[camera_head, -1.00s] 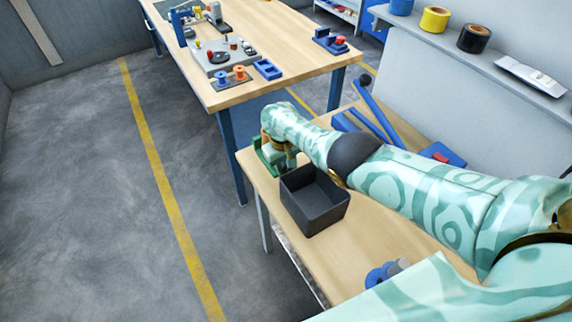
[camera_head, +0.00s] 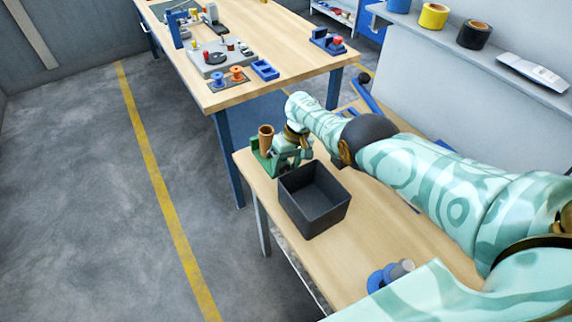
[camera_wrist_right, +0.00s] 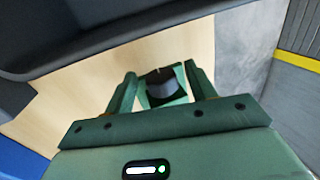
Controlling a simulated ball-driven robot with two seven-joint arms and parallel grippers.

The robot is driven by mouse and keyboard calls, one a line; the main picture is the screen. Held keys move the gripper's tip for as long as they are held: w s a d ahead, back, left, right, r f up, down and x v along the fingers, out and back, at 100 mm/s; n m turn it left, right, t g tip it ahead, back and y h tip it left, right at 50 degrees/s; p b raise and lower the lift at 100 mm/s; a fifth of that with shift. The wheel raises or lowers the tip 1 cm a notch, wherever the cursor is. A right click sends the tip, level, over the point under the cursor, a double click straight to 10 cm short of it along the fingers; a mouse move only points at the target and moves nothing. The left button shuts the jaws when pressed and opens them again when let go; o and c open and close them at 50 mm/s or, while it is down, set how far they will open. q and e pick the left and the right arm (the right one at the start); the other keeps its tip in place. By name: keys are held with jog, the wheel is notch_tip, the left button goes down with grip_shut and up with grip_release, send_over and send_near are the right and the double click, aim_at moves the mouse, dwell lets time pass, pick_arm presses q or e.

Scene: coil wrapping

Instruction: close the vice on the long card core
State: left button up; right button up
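The long card core (camera_head: 266,138), a brown tube, stands upright at the green vice (camera_head: 256,160) on the near bench's far left corner. The vice is partly hidden, and I cannot tell whether its jaws touch the core. My right gripper (camera_head: 284,160) is low beside the vice, just right of the core. In the right wrist view, its two fingers (camera_wrist_right: 162,88) stand apart, with a dark rounded part (camera_wrist_right: 163,83) showing between them. I cannot tell which part this is; no clear contact shows. My left gripper is out of view.
A dark open box (camera_head: 314,200) stands close to the gripper on the near bench (camera_head: 385,240). Blue discs and a grey cylinder (camera_head: 390,275) lie nearer me. The far table (camera_head: 290,45) holds spools and fixtures. A shelf (camera_head: 465,55) runs along the right.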

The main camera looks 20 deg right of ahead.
jog(key=p+v, duration=1)
jog(key=v, duration=0.6)
jog(key=shift+r, duration=0.15)
jog(key=shift+a, duration=0.1)
